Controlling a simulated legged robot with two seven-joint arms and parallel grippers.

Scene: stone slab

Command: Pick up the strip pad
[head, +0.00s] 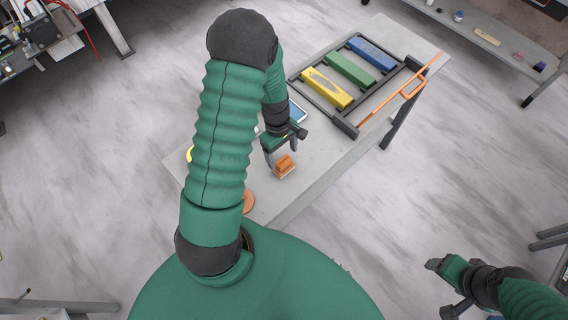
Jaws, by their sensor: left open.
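A small orange block on a pale base, which looks like the strip pad (285,165), lies on the grey slab table (325,160) near its front edge. My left gripper (281,148) is open just above and behind it, its dark fingers spread apart. I see nothing between the fingers, and cannot tell whether they touch the pad. My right gripper (440,288) is low at the right, away from the table, with its fingers apart and empty.
A black rack (351,131) holds yellow (327,88), green (351,69) and blue (371,53) blocks. An orange bar handle (413,87) lies along the table's right side. An orange disc (248,201) and a blue-screened device (297,112) are partly hidden by my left arm.

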